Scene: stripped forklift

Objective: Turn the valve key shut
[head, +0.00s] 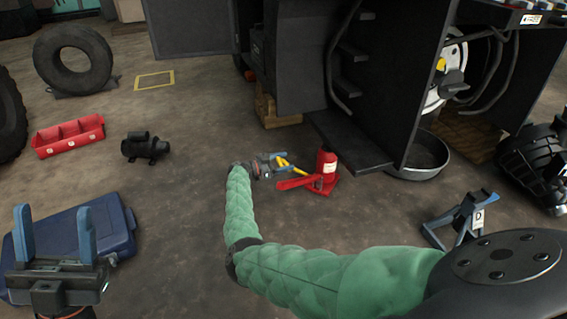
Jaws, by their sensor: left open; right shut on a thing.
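A red bottle jack (327,170) stands upright on the floor in front of the forklift, with a red bar reaching left from its base. My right gripper (279,166) is low, just left of the jack, with its blue fingers shut on a slim yellow piece, which looks like the valve key (295,166). The key points toward the jack's lower body; I cannot tell whether it is seated on the valve, or its turn angle. My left gripper (54,218) is open and empty at the lower left, its two blue fingers upright and wide apart.
The stripped forklift (285,65) stands behind the jack, with a wooden block (275,112) under it. A grey pan (425,158) and a blue stand (465,215) are at right. A blue case (100,225), red tray (67,137) and black motor (145,147) lie left. Floor between is clear.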

